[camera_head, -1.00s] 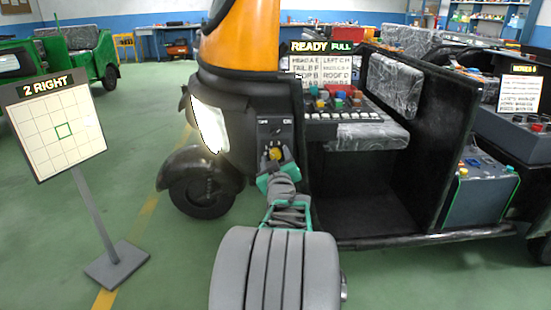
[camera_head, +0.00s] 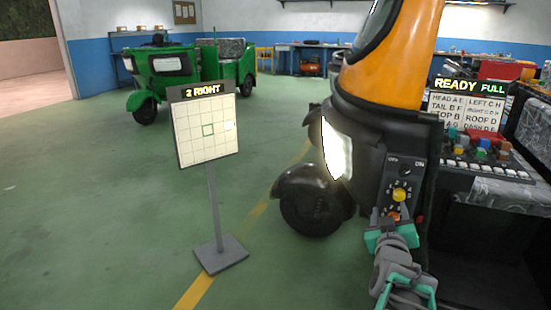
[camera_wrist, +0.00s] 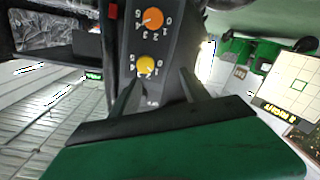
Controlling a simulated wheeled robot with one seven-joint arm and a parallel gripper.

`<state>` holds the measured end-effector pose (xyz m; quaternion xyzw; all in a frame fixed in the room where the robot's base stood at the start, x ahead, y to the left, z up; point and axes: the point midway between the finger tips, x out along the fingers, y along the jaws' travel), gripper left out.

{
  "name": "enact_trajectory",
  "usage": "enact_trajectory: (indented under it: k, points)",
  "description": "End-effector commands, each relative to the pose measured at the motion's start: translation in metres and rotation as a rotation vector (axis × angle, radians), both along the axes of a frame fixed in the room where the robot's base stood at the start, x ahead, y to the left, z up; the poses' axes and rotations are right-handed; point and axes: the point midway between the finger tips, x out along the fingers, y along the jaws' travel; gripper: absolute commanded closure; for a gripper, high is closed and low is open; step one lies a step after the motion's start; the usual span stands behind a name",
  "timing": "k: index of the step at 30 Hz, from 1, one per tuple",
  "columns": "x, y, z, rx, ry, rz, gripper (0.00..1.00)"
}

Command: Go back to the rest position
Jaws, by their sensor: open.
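My gripper (camera_head: 388,216) is open and empty in front of the rickshaw's dark control panel (camera_head: 407,166). In the wrist view my gripper (camera_wrist: 157,86) shows two dark fingers spread apart, with nothing between them. The yellow knob (camera_head: 399,194) is in plain view on the panel, and it also shows just beyond the fingertips in the wrist view (camera_wrist: 146,66). An orange knob (camera_wrist: 152,18) sits beside it; in the head view it is partly hidden by the gripper. The fingers look apart from both knobs.
The orange and black rickshaw (camera_head: 385,70) stands close at the right, its front wheel (camera_head: 312,205) on the floor. A sign board reading "2 RIGHT" (camera_head: 207,130) stands on a flat base (camera_head: 220,253) at left. A green vehicle (camera_head: 165,75) is behind. The left floor is open.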

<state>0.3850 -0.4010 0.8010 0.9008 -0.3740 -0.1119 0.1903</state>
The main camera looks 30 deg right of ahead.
Motion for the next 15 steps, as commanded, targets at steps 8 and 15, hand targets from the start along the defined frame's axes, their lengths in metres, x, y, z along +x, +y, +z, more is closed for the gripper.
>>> enact_trajectory:
  k: [8, 15]
  points:
    - [0.084, 0.186, 0.082, 0.414, 0.309, 0.345, 0.46]
    - [0.029, 0.347, 0.143, 0.709, 0.728, 0.449, 0.46]
